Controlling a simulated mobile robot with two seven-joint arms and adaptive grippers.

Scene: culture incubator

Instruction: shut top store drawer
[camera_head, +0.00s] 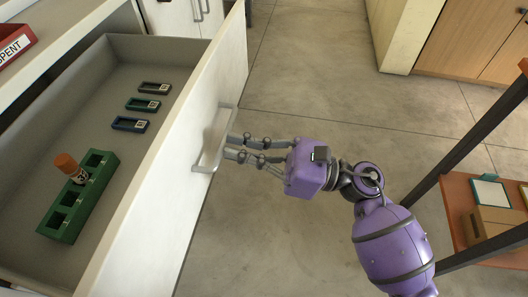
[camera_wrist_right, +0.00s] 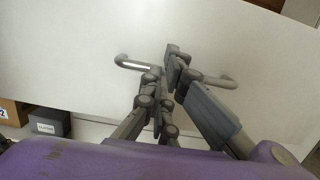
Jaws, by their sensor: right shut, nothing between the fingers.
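The top store drawer (camera_head: 140,180) stands open in the head view, with a grey inside and a tall white front. Its bar handle (camera_head: 207,160) is on the outer face of the front and also shows in the right wrist view (camera_wrist_right: 128,64). My right gripper (camera_head: 230,147) is at the handle, its fingers pointing at the drawer front. The gripper is shut with nothing between its fingers. In the right wrist view its fingertips (camera_wrist_right: 170,72) overlap the middle of the handle; whether they touch it I cannot tell. My left gripper is not in view.
In the drawer are a green rack (camera_head: 68,222) holding an orange-capped bottle (camera_head: 72,170), and three small labelled holders (camera_head: 143,104). A red bin marked SPENT (camera_head: 14,42) is at upper left. A shelf unit (camera_head: 458,185) stands right. Floor (camera_head: 310,75) between is clear.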

